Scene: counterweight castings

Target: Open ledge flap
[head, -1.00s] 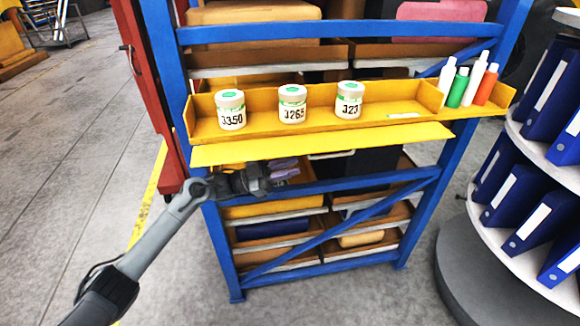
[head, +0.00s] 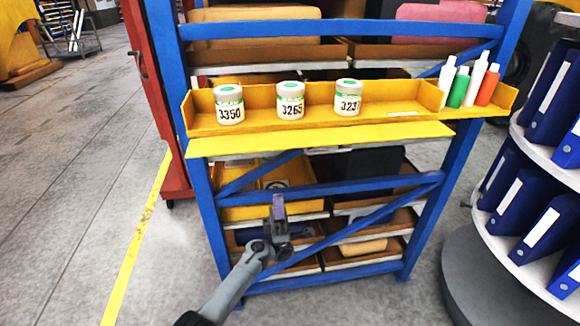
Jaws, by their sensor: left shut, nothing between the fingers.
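The yellow ledge flap (head: 320,140) is a long flat panel along the front lower edge of the yellow ledge (head: 385,97) on the blue rack. It sticks out towards me, with its face visible. My left gripper (head: 279,203) is below the flap, in front of the rack's lower shelves. It is shut and empty, fingers pointing up, and a clear gap separates it from the flap. The flap's underside and hinge are hidden. My right gripper is not in view.
Three labelled jars, 3350 (head: 229,105), 3265 (head: 290,101) and one partly read 323 (head: 348,97), stand on the ledge. Several bottles (head: 461,87) stand at its right end. Blue crossbars (head: 350,187) lie near my left gripper. A round binder stand (head: 510,240) is at right.

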